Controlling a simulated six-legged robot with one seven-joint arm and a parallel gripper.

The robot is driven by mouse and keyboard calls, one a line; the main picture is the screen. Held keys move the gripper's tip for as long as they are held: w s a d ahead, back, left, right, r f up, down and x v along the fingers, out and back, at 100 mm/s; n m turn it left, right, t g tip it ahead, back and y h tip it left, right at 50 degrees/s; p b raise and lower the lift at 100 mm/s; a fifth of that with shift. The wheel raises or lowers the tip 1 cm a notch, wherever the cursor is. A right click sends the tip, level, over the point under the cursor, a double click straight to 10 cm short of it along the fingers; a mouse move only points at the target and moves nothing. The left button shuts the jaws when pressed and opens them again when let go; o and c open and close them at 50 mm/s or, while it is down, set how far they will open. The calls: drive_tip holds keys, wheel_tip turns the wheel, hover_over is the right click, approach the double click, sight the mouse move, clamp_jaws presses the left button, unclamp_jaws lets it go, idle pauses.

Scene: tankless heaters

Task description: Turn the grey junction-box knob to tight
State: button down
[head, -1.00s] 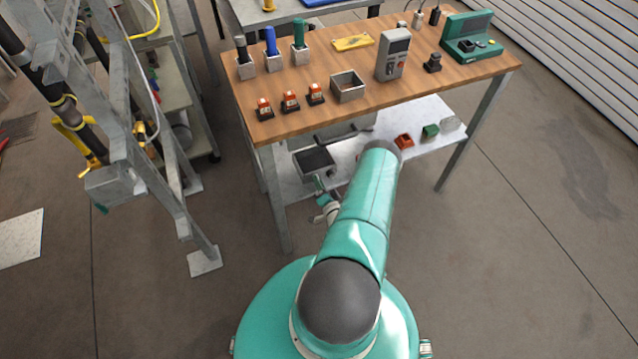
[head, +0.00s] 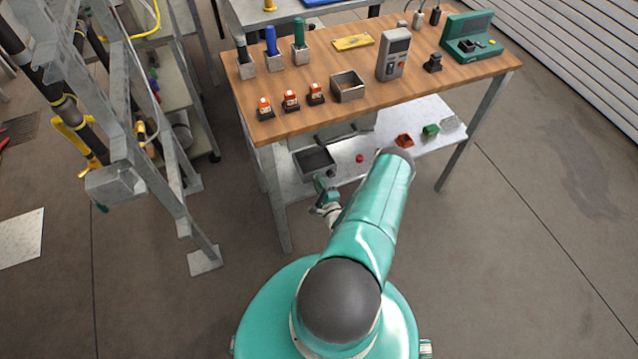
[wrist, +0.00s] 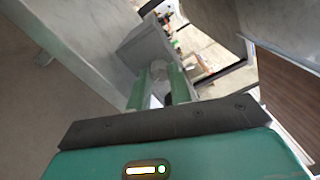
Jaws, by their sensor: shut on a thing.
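In the wrist view, the two green fingers of my gripper (wrist: 159,88) stand on either side of a small grey knob (wrist: 160,69) and are shut on it. The knob sits at the near face of a grey box (wrist: 143,43), which I take to be the junction box. Any mark or pointer on the knob is too small to read. In the head view my gripper (head: 322,188) is low beside the workbench's front left side, below the tabletop. The knob cannot be made out there.
The wooden workbench (head: 430,95) carries several tools and boxes. A metal frame (head: 165,150) stands at left. Floor at right is clear.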

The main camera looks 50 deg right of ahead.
drive_tip(key=shift+m, duration=0.6)
drive_tip(key=c, duration=1.3)
unclamp_jaws()
drive_tip(key=shift+o, duration=0.2)
